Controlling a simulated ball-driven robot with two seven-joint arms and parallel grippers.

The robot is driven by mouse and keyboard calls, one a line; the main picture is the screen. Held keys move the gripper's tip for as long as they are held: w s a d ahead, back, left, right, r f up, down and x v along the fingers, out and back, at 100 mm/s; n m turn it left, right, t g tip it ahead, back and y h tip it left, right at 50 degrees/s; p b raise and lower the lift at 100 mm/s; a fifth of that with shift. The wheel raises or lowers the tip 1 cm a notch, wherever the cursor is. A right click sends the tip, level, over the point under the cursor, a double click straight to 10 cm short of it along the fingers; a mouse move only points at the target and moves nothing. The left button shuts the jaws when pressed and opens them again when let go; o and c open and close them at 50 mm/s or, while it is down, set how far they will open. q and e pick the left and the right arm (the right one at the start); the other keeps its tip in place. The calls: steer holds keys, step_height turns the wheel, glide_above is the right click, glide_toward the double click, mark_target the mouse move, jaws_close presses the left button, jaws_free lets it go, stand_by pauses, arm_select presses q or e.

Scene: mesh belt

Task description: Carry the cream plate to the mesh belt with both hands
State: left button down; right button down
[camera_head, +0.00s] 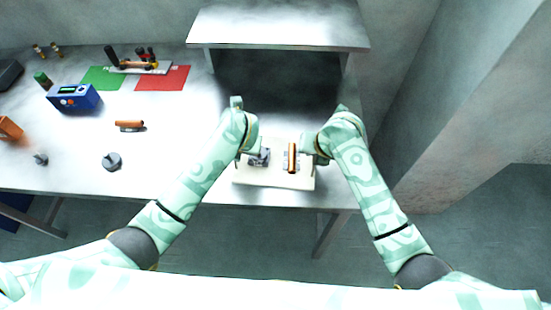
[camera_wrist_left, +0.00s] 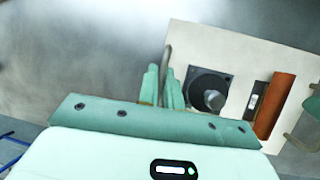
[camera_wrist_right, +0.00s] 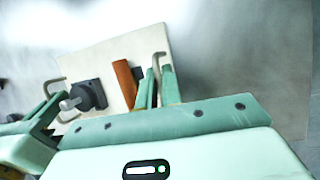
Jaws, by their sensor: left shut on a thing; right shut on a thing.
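The cream plate (camera_head: 275,181) lies at the front edge of the metal table, its near edge reaching the table's edge. It carries a dark grey square part with a round knob (camera_wrist_left: 209,90) and an orange-brown bar (camera_wrist_right: 124,80). My left gripper (camera_head: 257,150) is shut on the plate's left handle (camera_wrist_left: 167,58). My right gripper (camera_head: 313,150) is shut on the right handle (camera_wrist_right: 159,62). I cannot tell whether the plate touches the table. A dark surface (camera_head: 277,85), perhaps the mesh belt, lies beyond the plate under a metal hood.
The metal hood (camera_head: 280,25) stands over the dark surface on side supports (camera_head: 347,70). To the left are a blue box (camera_head: 74,98), green and red mats (camera_head: 163,78), an orange-brown piece (camera_head: 130,125) and a grey knob part (camera_head: 111,162). A wall rises at right.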

arm_select(q)
steer(key=shift+w+r, duration=0.1)
steer(key=shift+r, duration=0.1)
arm_select(e)
steer(key=shift+r, duration=0.2)
